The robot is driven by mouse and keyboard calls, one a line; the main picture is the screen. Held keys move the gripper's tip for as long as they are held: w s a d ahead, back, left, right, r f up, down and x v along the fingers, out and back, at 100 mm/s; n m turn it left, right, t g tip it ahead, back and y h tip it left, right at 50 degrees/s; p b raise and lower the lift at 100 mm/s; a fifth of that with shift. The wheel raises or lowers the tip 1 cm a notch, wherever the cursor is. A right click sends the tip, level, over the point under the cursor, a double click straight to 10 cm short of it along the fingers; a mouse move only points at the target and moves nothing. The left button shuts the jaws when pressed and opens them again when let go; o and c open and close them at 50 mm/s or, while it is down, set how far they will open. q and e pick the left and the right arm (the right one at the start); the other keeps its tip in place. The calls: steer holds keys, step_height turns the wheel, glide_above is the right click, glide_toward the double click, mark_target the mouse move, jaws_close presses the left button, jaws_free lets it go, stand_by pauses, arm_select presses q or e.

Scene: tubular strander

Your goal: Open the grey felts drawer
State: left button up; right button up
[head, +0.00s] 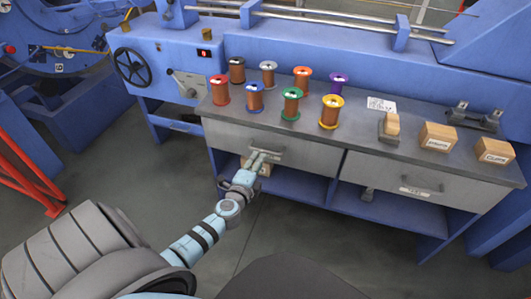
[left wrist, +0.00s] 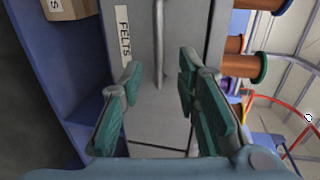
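The grey felts drawer (head: 222,134) is the left of two drawers under the bench top and looks shut. In the left wrist view its grey front (left wrist: 183,30) carries a FELTS label (left wrist: 125,35) and a vertical-looking bar handle (left wrist: 158,45). The handle (head: 268,151) is partly hidden by my gripper in the head view. My left gripper (head: 258,161) is at the drawer front. In the left wrist view my left gripper (left wrist: 158,78) is open, with the handle showing between its spread fingertips; whether it touches cannot be told. My right gripper is not in view.
Several wire spools (head: 291,104) stand on the bench top (head: 350,140) above the drawer. Labelled wooden blocks (head: 438,137) stand at the right. A second drawer (head: 385,172) is beside the felts drawer. An open blue shelf (head: 300,187) lies below. The floor (head: 300,235) in front is clear.

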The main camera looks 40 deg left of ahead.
mark_target(265, 151)
arm_select(q)
steer(key=b+x, duration=0.2)
steer(key=x, duration=0.5)
steer(key=shift+w+f, duration=0.25)
steer(key=shift+w+a, duration=0.15)
steer(key=shift+w, duration=0.05)
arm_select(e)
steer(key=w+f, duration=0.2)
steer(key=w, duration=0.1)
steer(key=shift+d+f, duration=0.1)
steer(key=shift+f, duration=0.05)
arm_select(q)
jaws_close()
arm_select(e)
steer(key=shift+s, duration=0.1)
